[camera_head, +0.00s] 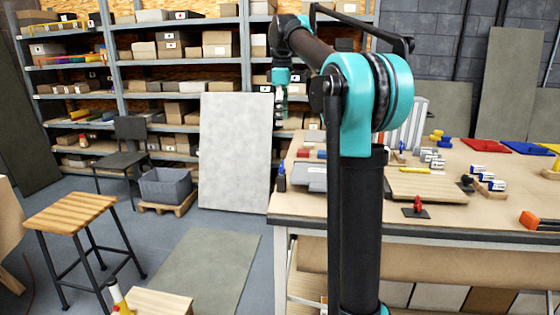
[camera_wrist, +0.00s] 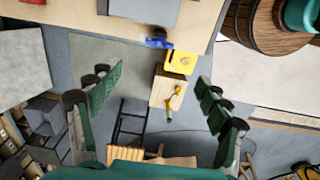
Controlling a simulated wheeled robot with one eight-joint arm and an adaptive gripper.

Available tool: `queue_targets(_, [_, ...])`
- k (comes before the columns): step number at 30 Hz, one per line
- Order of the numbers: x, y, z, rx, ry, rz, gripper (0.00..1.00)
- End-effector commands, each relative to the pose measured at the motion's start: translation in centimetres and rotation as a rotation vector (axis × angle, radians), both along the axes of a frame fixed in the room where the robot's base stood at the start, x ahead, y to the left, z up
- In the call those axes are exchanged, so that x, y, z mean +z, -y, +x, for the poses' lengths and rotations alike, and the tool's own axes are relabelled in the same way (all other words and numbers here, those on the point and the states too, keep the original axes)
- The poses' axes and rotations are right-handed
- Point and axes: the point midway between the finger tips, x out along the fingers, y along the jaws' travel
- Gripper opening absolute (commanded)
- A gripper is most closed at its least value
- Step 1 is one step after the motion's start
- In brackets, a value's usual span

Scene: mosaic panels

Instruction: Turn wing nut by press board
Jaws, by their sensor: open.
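A flat wooden board (camera_head: 425,188) with a yellow strip lies on the workbench, and I take it for the press board. A small red upright piece on a dark plate (camera_head: 417,207) stands in front of it. A dark knob-like piece (camera_head: 466,184) sits at its right. I cannot tell which of these, if any, is the wing nut; they are too small. My gripper (camera_head: 280,112) hangs left of the bench, well apart from the board. In the wrist view my gripper (camera_wrist: 160,97) has its green-padded fingers spread wide, with nothing between them.
The workbench (camera_head: 450,222) holds blue-and-white boxes (camera_head: 490,180), red and blue trays (camera_head: 492,146) and an orange block (camera_head: 538,220). A dark-blue bottle-like item (camera_head: 281,178) stands at its left edge. A stool (camera_head: 72,212) and low wooden box (camera_head: 160,301) stand on the floor.

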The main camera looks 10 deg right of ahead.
Motion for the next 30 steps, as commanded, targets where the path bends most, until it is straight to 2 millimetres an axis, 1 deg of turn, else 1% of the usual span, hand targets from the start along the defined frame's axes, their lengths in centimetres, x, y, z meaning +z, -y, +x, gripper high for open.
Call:
queue_targets(4, [-1.0, 0.0, 0.0, 0.001, 0.0, 0.0, 0.78])
queue_targets(8, [-3.0, 0.0, 0.0, 0.001, 0.0, 0.0, 0.78])
queue_targets(24, [-13.6, 0.0, 0.0, 0.0, 0.0, 0.0, 0.78])
queue_targets(30, [-16.2, 0.0, 0.0, 0.0, 0.0, 0.0, 0.78])
